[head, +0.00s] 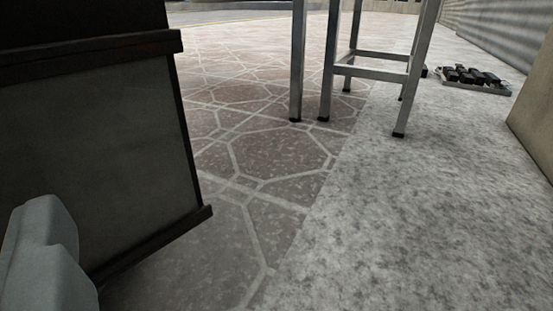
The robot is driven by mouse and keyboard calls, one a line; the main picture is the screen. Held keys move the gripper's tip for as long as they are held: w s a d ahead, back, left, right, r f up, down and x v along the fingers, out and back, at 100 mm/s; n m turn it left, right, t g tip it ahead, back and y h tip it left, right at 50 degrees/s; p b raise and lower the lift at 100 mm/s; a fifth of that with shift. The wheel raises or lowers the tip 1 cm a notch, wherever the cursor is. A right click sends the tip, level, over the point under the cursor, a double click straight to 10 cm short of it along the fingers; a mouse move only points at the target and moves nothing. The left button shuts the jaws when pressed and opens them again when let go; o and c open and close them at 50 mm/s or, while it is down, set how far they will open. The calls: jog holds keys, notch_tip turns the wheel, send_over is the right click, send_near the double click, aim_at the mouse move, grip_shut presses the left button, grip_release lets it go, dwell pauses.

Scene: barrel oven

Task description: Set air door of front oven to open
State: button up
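No air door can be made out in the head view. A large dark box-like body (120,140) with black edge rails fills the left side, close to me and tilted in the picture. I cannot tell whether it is part of the front oven. A light grey rounded piece (42,262) at the lower left corner looks like part of my gripper. It is in front of the dark body, and I cannot tell whether it touches it. The fingertips do not show, so its opening is hidden.
A metal-legged stand (375,72) is at the upper middle right. A low rack of black items (473,77) lies on the floor beyond it, near a corrugated wall (500,30). A tan block (535,110) is at the right edge. The speckled floor (400,220) in front is clear.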

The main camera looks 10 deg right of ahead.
jog(key=shift+s, duration=0.1)
jog(key=v, duration=1.7)
jog(key=shift+s+d, duration=0.1)
